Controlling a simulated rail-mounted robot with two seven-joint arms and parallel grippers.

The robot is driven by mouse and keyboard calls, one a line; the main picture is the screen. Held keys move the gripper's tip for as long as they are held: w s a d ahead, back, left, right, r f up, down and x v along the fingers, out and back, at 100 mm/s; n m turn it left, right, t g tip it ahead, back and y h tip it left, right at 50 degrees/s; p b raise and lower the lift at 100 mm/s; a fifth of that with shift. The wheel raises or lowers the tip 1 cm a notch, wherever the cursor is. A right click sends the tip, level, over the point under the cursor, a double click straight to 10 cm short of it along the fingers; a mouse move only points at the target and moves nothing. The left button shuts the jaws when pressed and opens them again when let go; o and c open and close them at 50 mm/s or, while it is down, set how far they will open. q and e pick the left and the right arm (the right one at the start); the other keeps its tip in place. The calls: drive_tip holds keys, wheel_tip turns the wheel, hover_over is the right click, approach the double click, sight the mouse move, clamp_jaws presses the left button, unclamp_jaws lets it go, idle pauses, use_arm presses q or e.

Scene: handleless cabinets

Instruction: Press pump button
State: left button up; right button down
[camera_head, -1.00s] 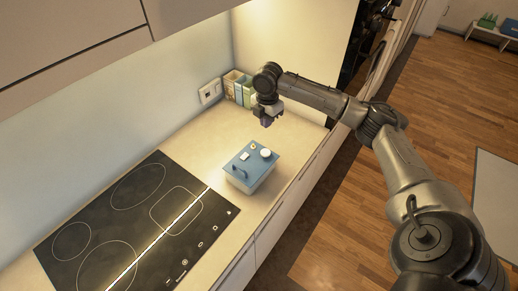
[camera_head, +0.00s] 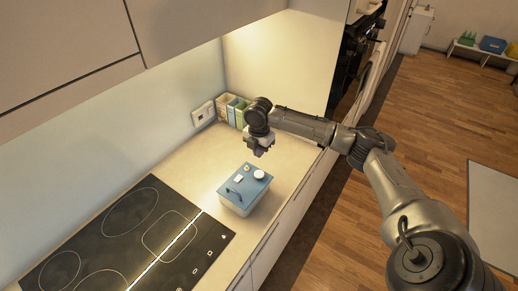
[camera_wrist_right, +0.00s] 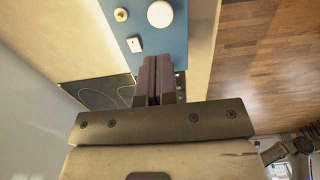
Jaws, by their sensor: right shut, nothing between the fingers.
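A pale box with a blue top (camera_head: 236,190) stands on the counter beside the hob. Its top carries a white round button (camera_head: 259,174), a small white square switch, a small brass knob and a dark handle. My right gripper (camera_head: 262,151) is shut and empty, pointing down above and just beyond the far end of the box, apart from it. In the right wrist view its fingers (camera_wrist_right: 157,72) are together, with the white round button (camera_wrist_right: 160,13), white switch (camera_wrist_right: 134,44) and brass knob (camera_wrist_right: 121,14) on the blue panel. My left gripper is not in view.
A black hob (camera_head: 125,245) lies left of the box. Several coloured containers (camera_head: 232,109) and a wall socket (camera_head: 203,113) are at the back. Upper cabinets (camera_head: 60,50) overhang the counter. Bare counter (camera_head: 195,160) lies behind the box.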

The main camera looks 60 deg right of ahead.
sight(259, 174)
wheel_tip(259, 174, down, 9)
drive_tip(key=shift+f, duration=0.6)
